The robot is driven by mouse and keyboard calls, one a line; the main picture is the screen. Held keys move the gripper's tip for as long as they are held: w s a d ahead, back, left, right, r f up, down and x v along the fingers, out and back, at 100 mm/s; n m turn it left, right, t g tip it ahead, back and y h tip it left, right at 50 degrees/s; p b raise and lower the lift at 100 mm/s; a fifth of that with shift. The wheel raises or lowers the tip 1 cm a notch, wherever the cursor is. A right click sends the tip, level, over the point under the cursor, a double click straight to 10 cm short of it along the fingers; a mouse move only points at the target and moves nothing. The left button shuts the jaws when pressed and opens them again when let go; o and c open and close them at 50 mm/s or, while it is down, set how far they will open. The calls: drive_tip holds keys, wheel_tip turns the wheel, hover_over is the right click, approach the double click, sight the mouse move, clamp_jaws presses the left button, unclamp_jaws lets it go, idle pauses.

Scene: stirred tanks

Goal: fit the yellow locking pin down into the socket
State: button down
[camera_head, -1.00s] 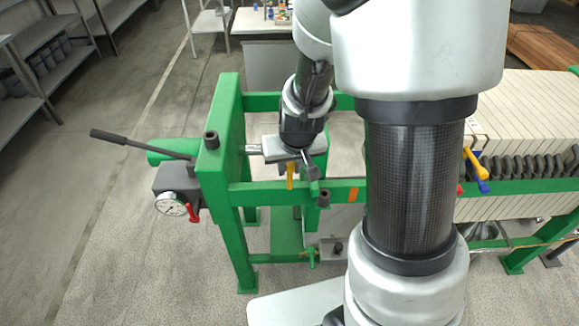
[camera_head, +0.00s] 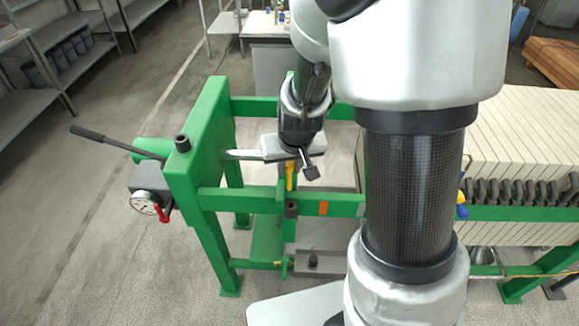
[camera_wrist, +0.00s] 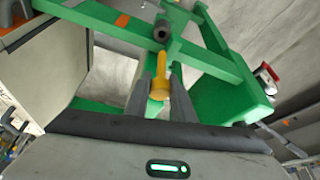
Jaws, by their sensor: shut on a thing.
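The yellow locking pin (camera_head: 290,177) is held by my gripper (camera_head: 292,164), pointing down in the head view. In the wrist view the pin (camera_wrist: 159,66) sits between the two dark fingers of my gripper (camera_wrist: 160,78), its round yellow head near the fingers. A dark, round socket (camera_head: 291,209) is on the near green rail, just below the pin in the head picture. The socket (camera_wrist: 162,30) also shows beyond the pin's far end in the wrist view. The pin appears outside the socket; the exact gap is unclear.
The green frame (camera_head: 205,150) surrounds the spot, with a second dark collar (camera_head: 182,143) on its left end and a black lever (camera_head: 115,143). A gauge (camera_head: 146,203) with a red handle hangs at left. Pale plates (camera_head: 515,130) stand at right. An orange mark (camera_head: 323,207) is beside the socket.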

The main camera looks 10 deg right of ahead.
sight(291, 186)
drive_tip(key=shift+d, duration=0.25)
idle(0.3)
wheel_tip(291, 186, down, 6)
drive_tip(key=b, duration=0.5)
drive_tip(key=shift+r, duration=0.1)
drive_tip(key=shift+f+b, duration=1.25)
drive_tip(key=shift+b, duration=0.25)
idle(1.2)
drive_tip(key=shift+r, duration=0.2)
drive_tip(key=shift+r+p, duration=0.8)
drive_tip(key=shift+p, duration=0.1)
drive_tip(key=shift+f+b, duration=1)
idle(1.1)
drive_tip(key=c, duration=1.4)
unclamp_jaws()
drive_tip(key=shift+a, duration=0.1)
drive_tip(key=shift+c, duration=0.2)
